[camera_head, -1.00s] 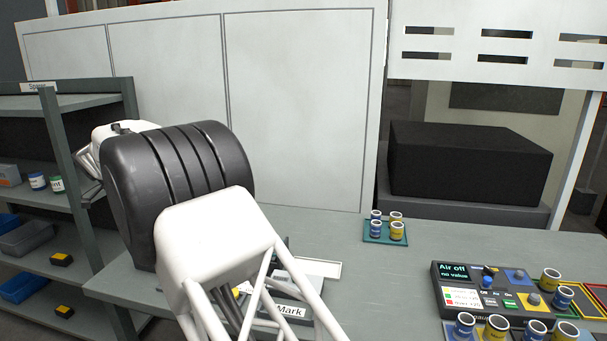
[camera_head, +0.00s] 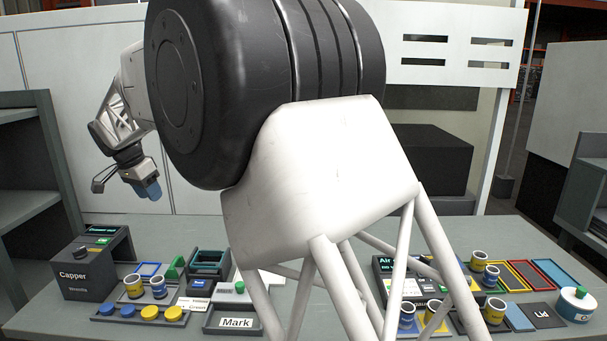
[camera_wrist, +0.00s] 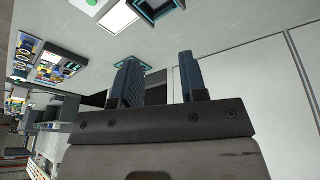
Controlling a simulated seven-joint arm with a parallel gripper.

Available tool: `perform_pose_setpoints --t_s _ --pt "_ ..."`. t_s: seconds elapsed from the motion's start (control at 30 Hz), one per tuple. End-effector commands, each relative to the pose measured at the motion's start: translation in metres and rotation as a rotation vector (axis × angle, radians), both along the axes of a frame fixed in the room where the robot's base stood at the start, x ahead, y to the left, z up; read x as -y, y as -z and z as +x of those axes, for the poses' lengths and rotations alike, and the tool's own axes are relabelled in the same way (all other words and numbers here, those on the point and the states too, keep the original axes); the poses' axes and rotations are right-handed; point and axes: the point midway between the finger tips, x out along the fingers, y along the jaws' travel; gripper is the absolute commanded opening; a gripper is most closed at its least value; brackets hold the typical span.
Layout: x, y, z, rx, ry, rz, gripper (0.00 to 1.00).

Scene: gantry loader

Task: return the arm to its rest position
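My gripper (camera_head: 147,190) hangs at the left of the head view, fingers pointing down, high above the bench and in front of the pale wall panels. In the wrist view my gripper (camera_wrist: 158,82) shows two blue fingers standing apart with nothing held between them. It is open and empty. My own arm, with a large black joint and a white link, fills the middle of the head view and hides part of the bench.
The bench (camera_head: 500,240) holds a Capper box (camera_head: 92,270), yellow and blue cups (camera_head: 135,286), a Mark tray (camera_head: 233,322) and a control panel (camera_head: 392,266). Grey shelves (camera_head: 30,200) stand at the left. A black box (camera_head: 430,150) stands behind. Air around my gripper is clear.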

Motion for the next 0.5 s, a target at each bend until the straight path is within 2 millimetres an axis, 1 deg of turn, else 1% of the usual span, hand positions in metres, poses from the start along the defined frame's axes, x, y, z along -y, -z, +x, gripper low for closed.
perform_pose_setpoints --t_s 0.03,0.1,0.27,0.3,0.5 --pt "0.021 -0.006 0.0 -0.005 -0.005 0.002 0.39" --pt "0.046 -0.013 -0.001 -0.015 -0.018 0.005 0.39" --pt "0.103 -0.025 -0.007 -0.032 -0.05 0.009 0.39" --pt "0.117 -0.028 -0.01 -0.035 -0.057 0.011 0.39" --pt "0.186 -0.039 -0.025 -0.053 -0.097 0.02 0.39"
